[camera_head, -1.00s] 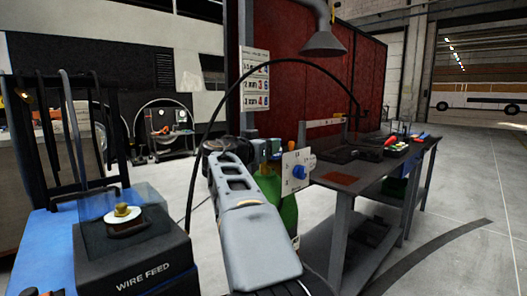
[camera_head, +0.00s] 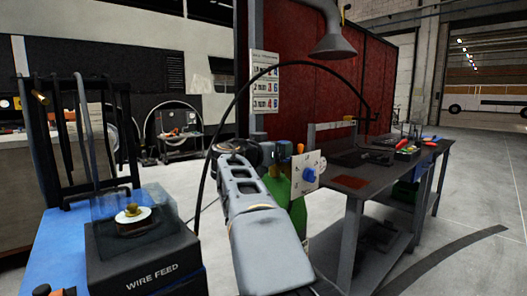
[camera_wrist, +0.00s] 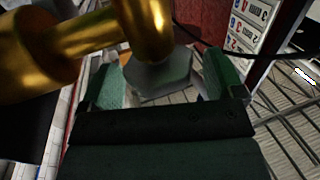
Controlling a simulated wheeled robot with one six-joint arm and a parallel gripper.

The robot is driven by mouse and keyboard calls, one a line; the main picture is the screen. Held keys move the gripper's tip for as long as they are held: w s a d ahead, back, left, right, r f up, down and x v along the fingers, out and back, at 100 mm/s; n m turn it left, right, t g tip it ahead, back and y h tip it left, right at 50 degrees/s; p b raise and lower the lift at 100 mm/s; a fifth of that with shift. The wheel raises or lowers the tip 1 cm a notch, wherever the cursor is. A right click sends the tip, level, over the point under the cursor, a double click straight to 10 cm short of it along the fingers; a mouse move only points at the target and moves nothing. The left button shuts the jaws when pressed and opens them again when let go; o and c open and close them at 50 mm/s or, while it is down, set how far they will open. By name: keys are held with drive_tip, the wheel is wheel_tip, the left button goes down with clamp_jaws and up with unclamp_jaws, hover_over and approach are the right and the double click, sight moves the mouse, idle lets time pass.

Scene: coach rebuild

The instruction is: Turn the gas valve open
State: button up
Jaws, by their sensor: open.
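In the head view a green gas cylinder (camera_head: 297,213) stands behind my arm, left of the workbench. A white plate with a blue knob (camera_head: 310,176) is beside its top, and a small orange knob (camera_head: 300,148) shows just above. My arm hides much of the cylinder top. In the wrist view my gripper (camera_wrist: 168,82) is open, with its two green fingers apart. A grey, faceted piece (camera_wrist: 160,76) shows between the fingers under a thick brass fitting (camera_wrist: 150,25). I cannot tell whether the fingers touch it or whether it is the valve handle.
A black wire feed box (camera_head: 150,265) sits on a blue surface (camera_head: 60,240) at the left. A dark workbench (camera_head: 350,182) with tools is at the right. A black hose (camera_head: 222,105) arches over the arm. A red screen (camera_head: 310,95) stands behind; open floor (camera_head: 480,185) lies right.

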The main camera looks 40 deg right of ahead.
drive_tip(key=s+a, duration=0.2)
drive_tip(key=a, duration=1.1)
drive_tip(key=shift+s+p, duration=0.2)
drive_tip(key=shift+p, duration=0.15)
drive_tip(key=shift+a, duration=0.1)
